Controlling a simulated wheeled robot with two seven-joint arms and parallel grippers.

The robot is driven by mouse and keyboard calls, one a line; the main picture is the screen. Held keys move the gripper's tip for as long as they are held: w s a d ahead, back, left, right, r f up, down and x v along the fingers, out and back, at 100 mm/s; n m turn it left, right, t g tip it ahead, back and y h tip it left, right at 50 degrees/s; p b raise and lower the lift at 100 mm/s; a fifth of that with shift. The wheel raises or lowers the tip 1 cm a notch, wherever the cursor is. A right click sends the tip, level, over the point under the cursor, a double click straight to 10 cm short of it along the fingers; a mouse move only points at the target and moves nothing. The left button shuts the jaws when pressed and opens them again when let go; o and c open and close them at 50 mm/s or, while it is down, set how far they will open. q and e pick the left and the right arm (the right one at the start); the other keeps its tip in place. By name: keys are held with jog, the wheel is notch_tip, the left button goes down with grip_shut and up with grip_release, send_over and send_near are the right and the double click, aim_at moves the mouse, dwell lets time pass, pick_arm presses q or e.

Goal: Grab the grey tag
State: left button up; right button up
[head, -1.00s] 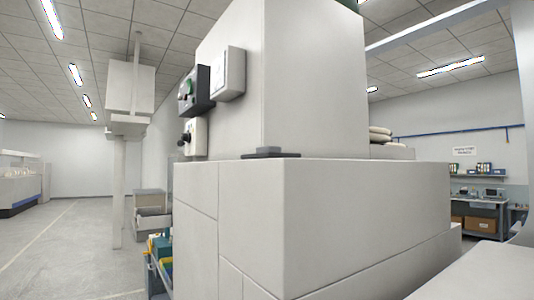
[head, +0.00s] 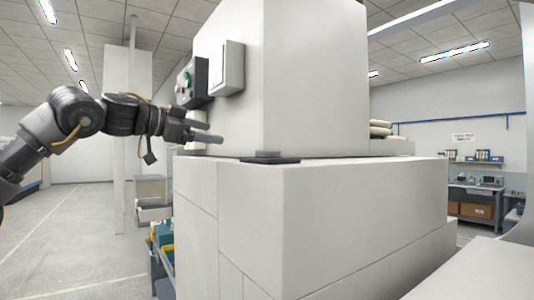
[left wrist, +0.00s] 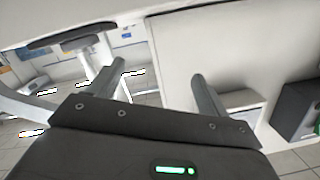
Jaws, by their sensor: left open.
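A small dark grey flat block, which looks like the grey tag (head: 267,154), lies on a thin dark pad (head: 270,160) on the ledge of the big white machine. In the left wrist view, which is upside down, the tag (left wrist: 82,43) and pad (left wrist: 70,33) show at the upper left, beyond one finger. My left gripper (head: 212,133) is open and empty, to the left of the tag and a little above ledge height. In the left wrist view its fingers (left wrist: 158,72) stand apart with nothing between them. My right gripper is in no view.
The white machine's upright block (head: 315,85) stands behind the tag. A dark control box (head: 193,82) and a pale box (head: 227,68) stick out from its left side, near my left gripper. The ledge (head: 345,172) is bare around the pad.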

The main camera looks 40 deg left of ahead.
aim_at(258, 158)
pick_arm(q)
jog(key=s+d+r+n+g, duration=0.1)
jog(key=s+d+n, duration=0.15)
jog(key=d, duration=0.35)
jog(key=s+d+n+g, duration=0.1)
jog(key=s+d+g, duration=0.15)
jog(key=d, duration=0.25)
jog(key=shift+n, duration=0.25)
jog(key=p+x, duration=0.3)
jog(key=x, duration=0.2)
jog(key=p+x, duration=0.3)
jog(key=x, duration=0.2)
jog(key=shift+d+f, duration=0.3)
jog(key=shift+f, duration=0.05)
jog(key=shift+w+f, duration=0.15)
jog(key=shift+w, duration=0.05)
jog(key=shift+s+t, duration=0.2)
jog(key=shift+t, duration=0.05)
jog(key=shift+s, duration=0.15)
jog(key=c, duration=1.1)
jog(key=shift+o, duration=0.2)
